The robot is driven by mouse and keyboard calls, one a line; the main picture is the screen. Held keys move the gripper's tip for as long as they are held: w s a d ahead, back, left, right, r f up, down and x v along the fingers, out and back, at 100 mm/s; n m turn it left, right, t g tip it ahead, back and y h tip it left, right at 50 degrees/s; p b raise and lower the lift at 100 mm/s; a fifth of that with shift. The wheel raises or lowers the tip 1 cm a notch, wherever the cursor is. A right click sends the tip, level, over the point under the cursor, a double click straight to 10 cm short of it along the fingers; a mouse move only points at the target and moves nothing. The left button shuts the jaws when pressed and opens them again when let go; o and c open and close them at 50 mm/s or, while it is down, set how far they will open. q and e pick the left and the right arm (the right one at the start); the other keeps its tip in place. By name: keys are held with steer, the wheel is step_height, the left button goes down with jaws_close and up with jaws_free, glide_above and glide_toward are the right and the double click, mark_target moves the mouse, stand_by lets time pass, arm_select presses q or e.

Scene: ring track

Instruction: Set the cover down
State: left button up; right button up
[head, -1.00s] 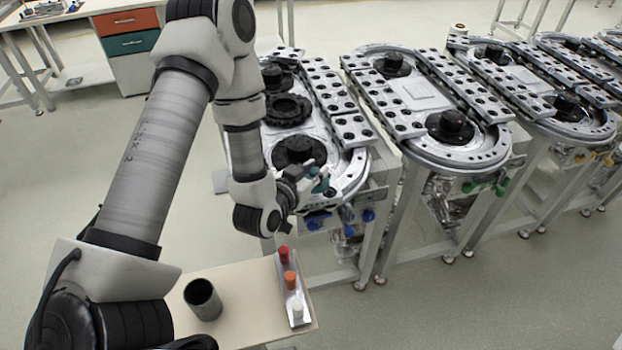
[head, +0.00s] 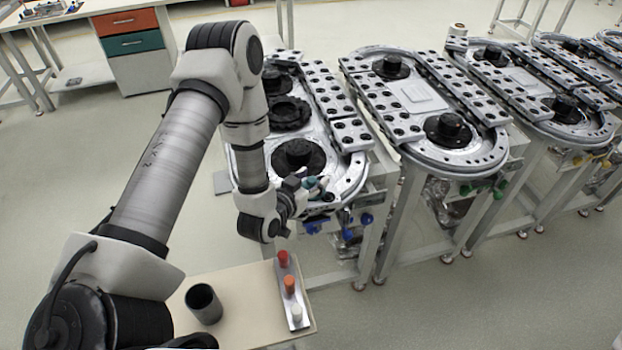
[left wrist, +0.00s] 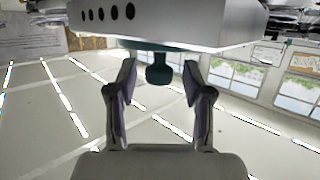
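My left gripper (head: 318,189) is at the near end of the leftmost ring track (head: 352,170). In the left wrist view its two fingers (left wrist: 159,76) stand apart, with a teal knob (left wrist: 159,70) between their tips. Gaps show on both sides of the knob, under the edge of a grey block with dark holes (left wrist: 175,22). No separate cover can be made out for certain; black round parts (head: 298,155) sit on the track. My right gripper is not in view.
A beige side table (head: 245,295) stands in front, with an open dark cup (head: 204,304) and a metal strip (head: 296,318) holding red, orange and white pegs. More ring tracks (head: 482,148) stand to the right. Open floor lies at the lower right.

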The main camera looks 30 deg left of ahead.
mark_target(309, 182)
arm_select(q)
steer(key=shift+r, duration=0.15)
steer(key=v, duration=0.1)
steer(key=b+v, duration=0.1)
steer(key=v, duration=0.3)
steer(key=shift+s+f+b, duration=0.15)
steer(key=shift+f+b, duration=0.1)
steer(key=shift+b, duration=0.1)
steer(key=p+v, duration=0.5)
steer(key=v, duration=0.2)
steer(key=shift+r+p, duration=0.3)
steer(key=shift+p, duration=0.1)
